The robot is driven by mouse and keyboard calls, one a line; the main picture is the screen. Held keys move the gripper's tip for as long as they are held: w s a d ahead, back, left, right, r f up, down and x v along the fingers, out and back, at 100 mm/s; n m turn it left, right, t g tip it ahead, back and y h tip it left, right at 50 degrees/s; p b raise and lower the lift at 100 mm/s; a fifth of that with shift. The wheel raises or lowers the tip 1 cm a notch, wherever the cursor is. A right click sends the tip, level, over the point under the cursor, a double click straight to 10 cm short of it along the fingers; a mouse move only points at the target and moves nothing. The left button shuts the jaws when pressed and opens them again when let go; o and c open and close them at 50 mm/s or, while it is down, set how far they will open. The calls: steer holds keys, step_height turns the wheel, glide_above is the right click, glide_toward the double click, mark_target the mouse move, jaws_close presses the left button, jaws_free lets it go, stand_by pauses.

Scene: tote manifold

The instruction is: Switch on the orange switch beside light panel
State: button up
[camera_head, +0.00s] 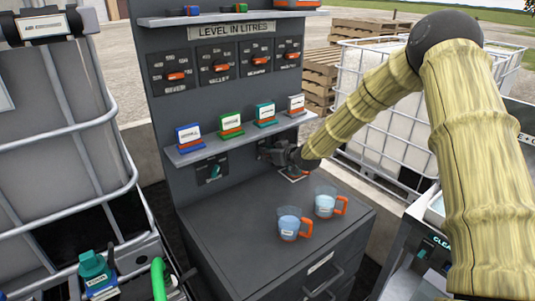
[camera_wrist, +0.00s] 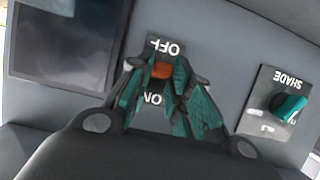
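The orange switch (camera_wrist: 162,71) shows in the wrist view on a grey plate with the words OFF and ON, which appear upside down. Its orange part sits close to the OFF word. My gripper (camera_wrist: 160,82) is in front of the plate, with its teal-padded fingers on either side of the switch. The fingers look apart, with a gap around the orange part; I cannot tell whether they touch it. In the head view my gripper (camera_head: 270,152) is at the upright panel below the shelf, and hides the switch. A dark panel (camera_wrist: 72,45), probably the light panel, is left of the switch in the wrist view.
A teal SHADE knob (camera_wrist: 289,107) is right of the switch in the wrist view. In the head view, a shelf (camera_head: 240,140) with several small labelled blocks is just above my gripper. Two orange-handled jugs (camera_head: 289,226) (camera_head: 325,204) stand on the grey cabinet top below.

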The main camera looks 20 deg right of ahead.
jaws_close()
steer(key=shift+r+g+p, duration=0.3)
steer(key=shift+g+p, duration=0.1)
steer(key=shift+p, duration=0.2)
steer(key=shift+g+p, duration=0.35)
steer(key=shift+g, duration=0.05)
steer(key=o, duration=0.7)
jaws_free()
steer(key=shift+c, duration=0.2)
steer(key=v, duration=1.1)
steer(key=shift+s+r, duration=0.25)
steer(key=shift+s, duration=0.1)
